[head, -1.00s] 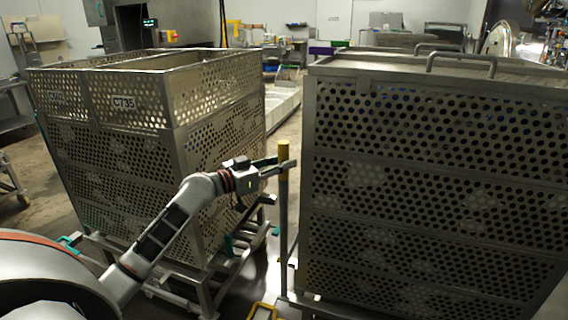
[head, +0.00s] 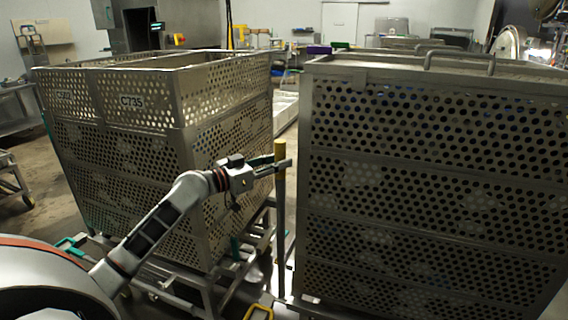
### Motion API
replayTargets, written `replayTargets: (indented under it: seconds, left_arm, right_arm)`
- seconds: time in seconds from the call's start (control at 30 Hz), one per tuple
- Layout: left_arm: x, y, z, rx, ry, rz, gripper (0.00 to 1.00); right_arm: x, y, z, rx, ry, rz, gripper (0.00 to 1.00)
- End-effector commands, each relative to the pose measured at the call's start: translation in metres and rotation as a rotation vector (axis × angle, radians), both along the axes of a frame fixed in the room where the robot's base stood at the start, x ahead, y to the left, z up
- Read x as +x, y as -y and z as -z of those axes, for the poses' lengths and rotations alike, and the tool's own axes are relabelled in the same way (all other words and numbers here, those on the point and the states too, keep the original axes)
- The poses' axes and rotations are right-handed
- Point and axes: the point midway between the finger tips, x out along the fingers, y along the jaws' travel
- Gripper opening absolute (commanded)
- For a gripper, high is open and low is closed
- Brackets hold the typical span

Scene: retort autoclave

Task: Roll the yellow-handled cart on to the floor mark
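The cart with the yellow handle stands at the right and carries a tall perforated metal basket (head: 430,190). Its upright post with a yellow top (head: 280,148) rises by the basket's left front corner. My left gripper (head: 277,167) is at the post just below its top, with fingers on both sides, and appears closed around it. My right gripper is not in view. A yellow outlined shape (head: 259,312) shows low at the bottom edge; I cannot tell whether it is the floor mark.
A grey table (head: 17,108) stands at the far left. Low pale trays (head: 286,110) lie behind the gap.

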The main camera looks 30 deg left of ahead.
Motion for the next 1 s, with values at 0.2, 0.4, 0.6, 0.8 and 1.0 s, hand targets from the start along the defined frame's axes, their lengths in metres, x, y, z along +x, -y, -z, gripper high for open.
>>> replayTargets:
  seconds: [0.2,0.4,0.6,0.8,1.0]
  left_arm:
    - [0.001,-0.002,-0.003,-0.002,0.005,-0.004,0.39]
    - [-0.001,-0.001,-0.002,-0.003,0.003,0.000,0.39]
    - [-0.016,-0.006,-0.001,-0.002,0.002,-0.001,0.39]
    - [-0.044,-0.017,-0.001,-0.002,-0.001,-0.001,0.39]
    - [-0.072,-0.027,-0.001,-0.001,0.001,-0.003,0.39]
  right_arm:
    - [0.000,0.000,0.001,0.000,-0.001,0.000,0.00]
    - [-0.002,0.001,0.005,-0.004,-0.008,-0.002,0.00]
    - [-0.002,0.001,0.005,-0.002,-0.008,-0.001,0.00]
    - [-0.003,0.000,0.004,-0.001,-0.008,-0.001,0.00]
    - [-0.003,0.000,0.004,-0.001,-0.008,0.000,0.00]
